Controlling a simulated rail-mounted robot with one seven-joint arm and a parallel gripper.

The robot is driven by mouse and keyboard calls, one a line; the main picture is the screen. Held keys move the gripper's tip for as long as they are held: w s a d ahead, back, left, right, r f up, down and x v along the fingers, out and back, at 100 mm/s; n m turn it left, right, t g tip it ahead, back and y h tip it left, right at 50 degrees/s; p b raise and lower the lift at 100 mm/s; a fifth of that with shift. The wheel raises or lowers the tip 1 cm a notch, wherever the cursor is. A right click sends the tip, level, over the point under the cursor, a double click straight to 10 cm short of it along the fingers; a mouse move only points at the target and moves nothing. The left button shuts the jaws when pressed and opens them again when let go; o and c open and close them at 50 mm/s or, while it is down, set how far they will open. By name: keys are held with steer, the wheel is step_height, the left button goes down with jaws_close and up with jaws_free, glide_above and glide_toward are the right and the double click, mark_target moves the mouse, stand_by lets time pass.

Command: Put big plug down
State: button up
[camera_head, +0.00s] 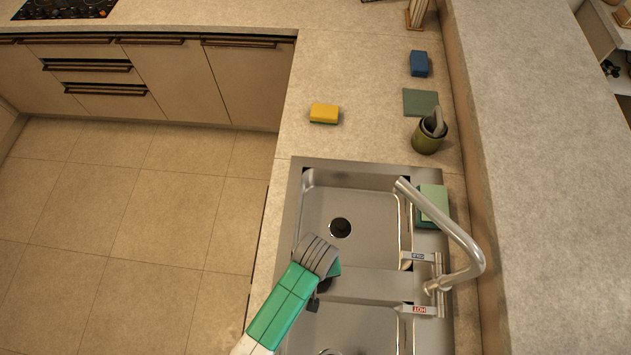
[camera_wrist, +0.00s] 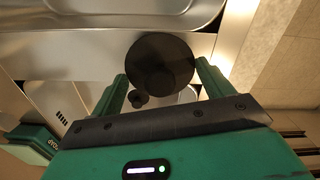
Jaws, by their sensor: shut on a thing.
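My gripper (camera_wrist: 160,78) is shut on the big plug (camera_wrist: 158,60), a dark round disc between its two green fingers in the wrist view. In the head view, my gripper (camera_head: 331,274) is over the sink near the divider between the two basins, and my arm hides most of the plug. The steel double sink (camera_head: 370,285) lies below. The far basin has a dark round drain (camera_head: 340,228). A smaller dark round piece (camera_wrist: 138,98) shows beside the plug in the wrist view; I cannot tell whether it is attached.
A tall curved faucet (camera_head: 455,235) with hot and cold handles stands at the sink's right edge. Counter left of the cup is mostly clear.

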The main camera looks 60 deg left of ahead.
steer(key=o, duration=1)
steer(key=shift+f, duration=0.1)
step_height(320, 180, up, 12)
steer(key=shift+p, duration=0.45)
